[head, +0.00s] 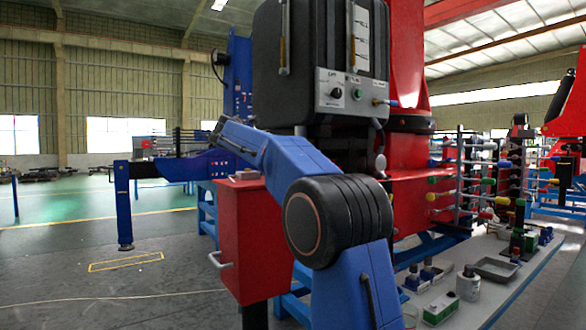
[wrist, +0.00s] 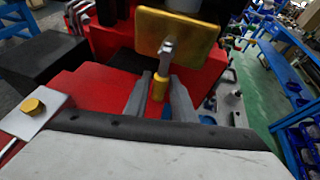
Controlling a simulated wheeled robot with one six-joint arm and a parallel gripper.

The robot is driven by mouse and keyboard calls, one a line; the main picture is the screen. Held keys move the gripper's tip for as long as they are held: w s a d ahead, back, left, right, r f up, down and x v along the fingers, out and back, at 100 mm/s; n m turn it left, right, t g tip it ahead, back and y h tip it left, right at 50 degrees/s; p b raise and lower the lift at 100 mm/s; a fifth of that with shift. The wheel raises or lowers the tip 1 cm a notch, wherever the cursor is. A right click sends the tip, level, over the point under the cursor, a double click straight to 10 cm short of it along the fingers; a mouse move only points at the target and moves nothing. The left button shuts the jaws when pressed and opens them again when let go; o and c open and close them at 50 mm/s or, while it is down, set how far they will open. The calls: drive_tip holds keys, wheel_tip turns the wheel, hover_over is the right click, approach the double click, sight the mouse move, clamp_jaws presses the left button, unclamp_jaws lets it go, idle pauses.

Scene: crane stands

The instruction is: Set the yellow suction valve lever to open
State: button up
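The yellow lever (wrist: 159,87) shows in the wrist view as a short yellow grip on a grey metal stem, hanging in front of a yellow plate (wrist: 180,32). My gripper (wrist: 161,82) is open, with one grey finger on each side of the yellow grip. A narrow gap seems to show on both sides; I cannot tell whether either finger touches it. In the head view my blue arm reaches up and left in front of the red and black machine. I cannot make out the gripper or this lever there.
The black housing (head: 320,45) with a control panel (head: 350,95) stands above my arm. A red cabinet (head: 250,240) stands to its left. A bench (head: 480,290) with bottles and small parts is at the right. Open floor lies at the left.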

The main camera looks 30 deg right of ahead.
drive_tip(key=v, duration=1.3)
drive_tip(key=shift+a, duration=0.3)
drive_tip(key=shift+s, duration=0.1)
drive_tip(key=s+a+f+m+y, duration=0.3)
drive_tip(key=s+f+m, duration=0.4)
drive_tip(key=s+f, duration=0.7)
drive_tip(key=s+a+f+m+t+y, duration=0.1)
drive_tip(key=s+a+f+m+y, duration=0.3)
drive_tip(key=s+f, duration=1.1)
drive_tip(key=s+a+f+m+y, duration=0.3)
drive_tip(key=s+f+m+y, duration=0.3)
drive_tip(key=s+f, duration=0.9)
wheel_tip(320, 180, down, 4)
drive_tip(key=m, duration=0.3)
drive_tip(key=shift+s+a+m+t, duration=0.15)
drive_tip(key=shift+a+m+t, duration=0.1)
drive_tip(key=shift+m+t, duration=0.15)
drive_tip(key=shift+r, duration=0.2)
